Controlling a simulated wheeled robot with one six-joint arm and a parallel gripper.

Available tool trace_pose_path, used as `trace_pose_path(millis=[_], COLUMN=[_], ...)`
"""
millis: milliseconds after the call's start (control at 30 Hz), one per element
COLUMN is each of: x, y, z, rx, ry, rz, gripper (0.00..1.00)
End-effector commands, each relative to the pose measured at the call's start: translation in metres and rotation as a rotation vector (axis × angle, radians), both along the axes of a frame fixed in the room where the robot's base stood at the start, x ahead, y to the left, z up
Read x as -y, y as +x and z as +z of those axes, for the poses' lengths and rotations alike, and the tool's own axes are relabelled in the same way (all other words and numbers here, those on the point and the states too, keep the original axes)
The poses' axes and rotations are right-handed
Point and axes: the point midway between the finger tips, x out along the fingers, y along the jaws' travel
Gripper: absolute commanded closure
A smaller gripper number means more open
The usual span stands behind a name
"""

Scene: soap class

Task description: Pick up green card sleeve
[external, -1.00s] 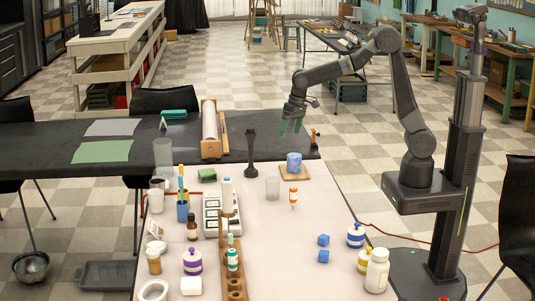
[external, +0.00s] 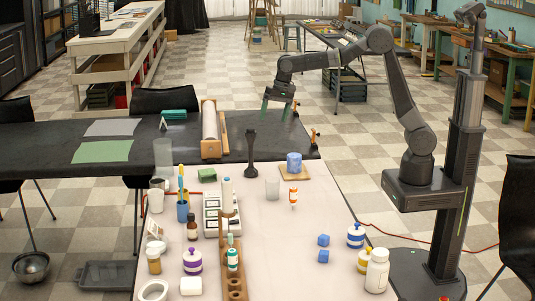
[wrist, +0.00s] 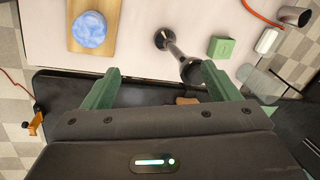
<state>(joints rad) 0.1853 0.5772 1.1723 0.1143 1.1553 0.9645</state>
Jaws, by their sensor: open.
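In the wrist view the green sleeve (wrist: 221,47) shows beyond the right finger, right of a dark stand. My gripper (external: 277,109) is open and empty, high over the black table, to the right of and beyond the sleeve. In the wrist view my gripper (wrist: 161,82) has its two green fingers wide apart, with nothing between them.
A tall dark stand (external: 251,152) rises between my gripper and the sleeve. A blue round piece (external: 294,162) sits on a wooden board. A roll on a wooden holder (external: 210,130) stands behind the sleeve.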

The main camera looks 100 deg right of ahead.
Motion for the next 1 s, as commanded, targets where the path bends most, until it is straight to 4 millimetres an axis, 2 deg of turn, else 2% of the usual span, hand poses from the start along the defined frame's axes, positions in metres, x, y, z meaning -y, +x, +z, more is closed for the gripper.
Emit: trace_pose_path(millis=[33, 200, 600, 800, 1000], x=[0.002, 0.008, 0.019, 0.023, 0.025], y=[0.014, 0.057, 0.147, 0.176, 0.194], z=[0.002, 0.005, 0.000, -0.005, -0.010], rx=[0.001, 0.004, -0.003, -0.012, -0.025], ry=[0.023, 0.118, 0.376, 0.485, 0.560], rz=[-0.084, -0.413, -1.175, -1.461, -1.652], gripper=[0.18, 0.18, 0.18, 0.18, 0.18])
